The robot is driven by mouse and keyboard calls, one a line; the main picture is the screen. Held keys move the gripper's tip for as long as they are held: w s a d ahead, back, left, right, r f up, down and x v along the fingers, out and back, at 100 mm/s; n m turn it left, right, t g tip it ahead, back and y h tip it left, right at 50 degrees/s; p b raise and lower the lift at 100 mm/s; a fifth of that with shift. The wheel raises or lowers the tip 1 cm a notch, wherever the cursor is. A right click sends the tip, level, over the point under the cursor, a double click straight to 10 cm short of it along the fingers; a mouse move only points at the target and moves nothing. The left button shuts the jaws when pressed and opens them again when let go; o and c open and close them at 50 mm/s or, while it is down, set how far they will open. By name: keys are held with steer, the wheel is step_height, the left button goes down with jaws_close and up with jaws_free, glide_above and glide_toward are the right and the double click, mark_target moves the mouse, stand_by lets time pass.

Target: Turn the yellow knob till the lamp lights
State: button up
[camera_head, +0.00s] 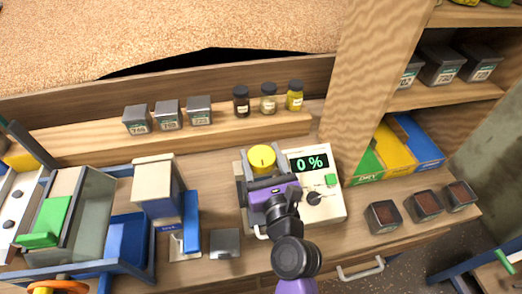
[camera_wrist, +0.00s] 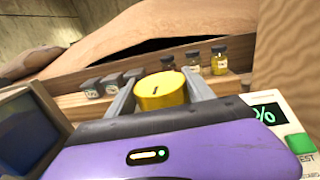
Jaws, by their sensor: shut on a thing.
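The yellow knob (camera_head: 261,157) is round, with a dark mark on its top, and stands at the upper left of a white panel box (camera_head: 325,211) on the bench. My gripper (camera_head: 262,171) is shut on the knob, one finger on each side of it. The wrist view also shows the knob (camera_wrist: 161,91) between the two grey fingers. A dark display (camera_head: 309,162) right of the knob reads 0 % in green. A green square (camera_head: 331,180) sits below the display; I cannot tell whether it is a lamp or a button. My gripper hides part of the panel.
Several grey labelled boxes (camera_head: 168,114) and three jars (camera_head: 268,99) stand on a ledge behind. A cream and blue device (camera_head: 158,190) and a grey block (camera_head: 225,243) are to the left. Dark open boxes (camera_head: 383,216) and coloured bins (camera_head: 396,147) are to the right.

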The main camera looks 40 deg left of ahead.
steer(key=shift+s+a+r+m+t+h+p, duration=0.1)
steer(key=shift+a+r+m+t+h+p, duration=0.05)
steer(key=shift+m+t+h+p, duration=1.55)
steer(key=shift+t+h+p, duration=0.15)
steer(key=shift+t+h, duration=0.05)
steer(key=shift+m+t+h, duration=0.3)
steer(key=shift+m+h, duration=0.1)
steer(key=shift+h, duration=0.1)
steer(key=shift+f+m+t+h+b, duration=0.2)
steer(key=shift+m+t+h+b, duration=0.35)
steer(key=shift+m+h, duration=0.4)
steer(key=m+h+b, duration=0.1)
steer(key=h, duration=0.1)
steer(key=m+t+h+b, duration=0.1)
steer(key=shift+f+h, duration=0.2)
steer(key=shift+h, duration=0.15)
steer(key=m+h+b, duration=0.1)
steer(key=b, duration=0.1)
steer(key=h+b, duration=0.1)
steer(key=b, duration=0.1)
steer(key=shift+w+d+m+t+h, duration=0.2)
steer(key=shift+m+t+h, duration=0.15)
steer(key=shift+h, duration=0.05)
steer(key=shift+r+m+h+b, duration=0.15)
steer(key=shift+m+h+b, duration=0.45)
steer(key=shift+h+b, duration=0.45)
steer(key=shift+b, duration=0.3)
steer(key=shift+d+r+m+h, duration=0.1)
steer(key=shift+r+m+h, duration=0.15)
steer(key=shift+m+h, duration=0.1)
